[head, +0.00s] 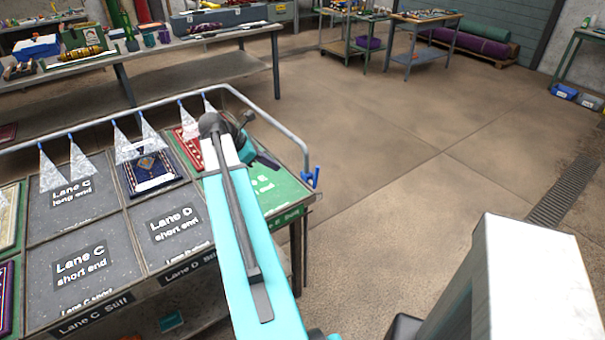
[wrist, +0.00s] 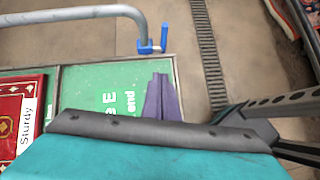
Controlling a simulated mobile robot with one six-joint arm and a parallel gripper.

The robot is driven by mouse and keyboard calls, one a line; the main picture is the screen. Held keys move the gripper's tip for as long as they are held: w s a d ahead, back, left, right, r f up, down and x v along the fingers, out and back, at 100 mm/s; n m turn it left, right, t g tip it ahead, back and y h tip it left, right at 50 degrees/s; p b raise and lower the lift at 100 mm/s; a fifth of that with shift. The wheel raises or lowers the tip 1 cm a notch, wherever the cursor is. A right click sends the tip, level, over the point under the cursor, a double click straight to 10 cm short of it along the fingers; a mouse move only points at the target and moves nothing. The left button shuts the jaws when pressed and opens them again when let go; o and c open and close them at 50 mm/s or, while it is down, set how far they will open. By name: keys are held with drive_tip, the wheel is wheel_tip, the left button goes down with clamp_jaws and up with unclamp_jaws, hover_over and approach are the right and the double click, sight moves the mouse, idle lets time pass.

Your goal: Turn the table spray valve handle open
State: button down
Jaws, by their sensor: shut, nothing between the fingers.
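The blue valve handle (head: 311,177) sits at the right end of the grey spray pipe (head: 270,122), by the table's right corner. In the wrist view the handle (wrist: 163,38) has one upright blue arm beside a blue fitting on the pipe end. My gripper (wrist: 160,78) shows there as purple fingers, closed together and empty. Its tips are over the green Lane E panel, below the handle in the picture and apart from it. White spray cones (head: 80,160) hang from several blue nozzles along the pipe.
The table (head: 75,210) has dark lane panels, with a blue rug (head: 152,170) and a red rug (head: 185,150) near my arm. A workbench (head: 190,65) with tools stands behind. Open concrete floor and a drain grate (head: 562,190) lie to the right.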

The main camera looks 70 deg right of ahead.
drive_tip(key=shift+s+d+r, duration=0.55)
drive_tip(key=shift+s+d, duration=0.05)
drive_tip(key=shift+d, duration=0.1)
drive_tip(key=shift+s, duration=0.1)
drive_tip(key=shift+d+f, duration=0.1)
drive_tip(key=shift+d, duration=0.05)
drive_tip(key=p+x, duration=0.1)
drive_tip(key=x, duration=0.2)
drive_tip(key=p+x, duration=0.1)
drive_tip(key=x, duration=0.3)
drive_tip(key=s+r+p+x, duration=0.1)
drive_tip(key=x, duration=0.3)
drive_tip(key=shift+s+d, duration=0.2)
drive_tip(key=shift+d, duration=0.3)
drive_tip(key=shift+s+d+f, duration=0.3)
drive_tip(key=shift+s+d, duration=0.25)
drive_tip(key=shift+d, duration=0.05)
